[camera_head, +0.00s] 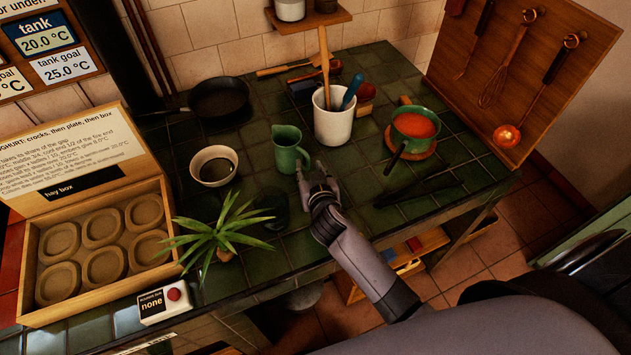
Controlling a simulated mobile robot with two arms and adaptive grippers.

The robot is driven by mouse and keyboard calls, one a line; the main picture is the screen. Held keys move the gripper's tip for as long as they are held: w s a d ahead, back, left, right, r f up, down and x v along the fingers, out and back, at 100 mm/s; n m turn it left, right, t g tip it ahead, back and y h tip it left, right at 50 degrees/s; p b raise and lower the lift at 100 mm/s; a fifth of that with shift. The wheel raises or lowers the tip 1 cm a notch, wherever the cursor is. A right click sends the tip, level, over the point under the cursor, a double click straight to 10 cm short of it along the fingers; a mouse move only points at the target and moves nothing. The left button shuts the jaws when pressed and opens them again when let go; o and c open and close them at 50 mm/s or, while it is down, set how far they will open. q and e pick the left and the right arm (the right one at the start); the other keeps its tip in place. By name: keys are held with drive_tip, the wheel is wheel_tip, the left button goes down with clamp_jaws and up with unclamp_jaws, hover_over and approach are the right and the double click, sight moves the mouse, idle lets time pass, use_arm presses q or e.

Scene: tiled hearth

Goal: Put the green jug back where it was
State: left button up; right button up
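The green jug (287,150) stands upright on the dark green tiled top, left of the white crock, with its handle on the right side. My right gripper (313,171) is just to the right of and in front of the jug, near its handle. Its fingers look spread, with a gap between them and nothing seen in it. I cannot tell whether a finger touches the handle. My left gripper is not in view.
A white crock (333,118) with utensils stands behind my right gripper. A white bowl (214,166), a plant (221,236) and a dark glass (272,207) are on the left. A green pot (410,146) of red food is on the right. The hay box (100,280) is far left.

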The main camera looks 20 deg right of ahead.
drive_tip(key=b+v, duration=0.1)
drive_tip(key=v, duration=1)
drive_tip(key=s+d+f+g, duration=0.1)
drive_tip(key=s, duration=0.1)
drive_tip(key=s+d+f+g, duration=0.1)
drive_tip(key=s+g, duration=0.1)
drive_tip(key=s, duration=0.1)
drive_tip(key=s+d+f+g, duration=0.1)
drive_tip(key=s+d, duration=0.1)
drive_tip(key=shift+s+f, duration=0.35)
drive_tip(key=s+a+n+g+y, duration=0.15)
drive_tip(key=s+n+g, duration=0.35)
drive_tip(key=s, duration=0.8)
wheel_tip(320, 180, down, 27)
drive_tip(key=m+g, duration=0.1)
drive_tip(key=g, duration=0.1)
drive_tip(key=s+d+f+g+b, duration=0.1)
drive_tip(key=s+d+f, duration=0.2)
drive_tip(key=s+f, duration=1.4)
drive_tip(key=shift+s+d+f+y, duration=0.15)
drive_tip(key=shift+s+d+y, duration=0.05)
drive_tip(key=shift+s+y, duration=0.15)
